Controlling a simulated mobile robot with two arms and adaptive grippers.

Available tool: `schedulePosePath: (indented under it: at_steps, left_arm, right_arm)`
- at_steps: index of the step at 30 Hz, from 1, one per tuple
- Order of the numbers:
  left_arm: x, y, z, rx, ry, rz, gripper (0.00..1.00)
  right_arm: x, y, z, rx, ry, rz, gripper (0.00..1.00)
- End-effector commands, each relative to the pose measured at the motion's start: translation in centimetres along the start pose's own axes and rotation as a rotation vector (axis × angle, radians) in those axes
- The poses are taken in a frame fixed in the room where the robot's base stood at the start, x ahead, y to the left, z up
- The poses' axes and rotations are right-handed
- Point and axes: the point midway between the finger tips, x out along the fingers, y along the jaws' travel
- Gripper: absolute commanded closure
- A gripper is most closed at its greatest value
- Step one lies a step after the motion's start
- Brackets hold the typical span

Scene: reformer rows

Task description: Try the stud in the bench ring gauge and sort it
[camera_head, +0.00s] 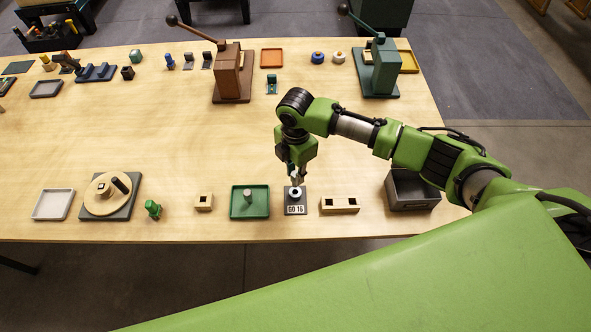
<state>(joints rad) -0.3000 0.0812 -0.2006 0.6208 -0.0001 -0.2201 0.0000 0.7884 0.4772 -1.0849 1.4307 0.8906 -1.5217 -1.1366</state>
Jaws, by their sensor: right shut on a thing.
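The ring gauge (295,209), a dark block labelled "GO 16" with a pale ring on top, stands near the bench's front edge. My right gripper (294,175) points down right above it and is shut on a small grey stud (296,182). The stud's lower end is at the ring; I cannot tell whether it is in the hole or just over it. A green tray (260,211) stands left of the gauge with a grey upright piece (249,197) in it. A dark open-topped bin (413,204) stands to the right. My left gripper is not in view.
A wooden block with two square holes (340,210) stands between gauge and bin, and a smaller one (204,207) left of the green tray. Farther left are a green knobbed piece (153,212), a round turntable (98,209) and a pale tray (53,215). Lever presses stand behind. Mid-bench is clear.

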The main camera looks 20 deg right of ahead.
Motion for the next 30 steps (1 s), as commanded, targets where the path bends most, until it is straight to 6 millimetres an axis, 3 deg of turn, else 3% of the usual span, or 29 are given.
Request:
schedulePosePath:
  at_steps: [15,30]
  left_arm:
    - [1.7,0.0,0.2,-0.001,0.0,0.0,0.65]
    - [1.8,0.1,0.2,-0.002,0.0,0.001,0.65]
  right_arm:
    - [3.2,0.0,0.0,0.001,0.0,0.0,1.0]
    - [3.7,0.0,0.0,0.0,0.0,0.0,1.0]
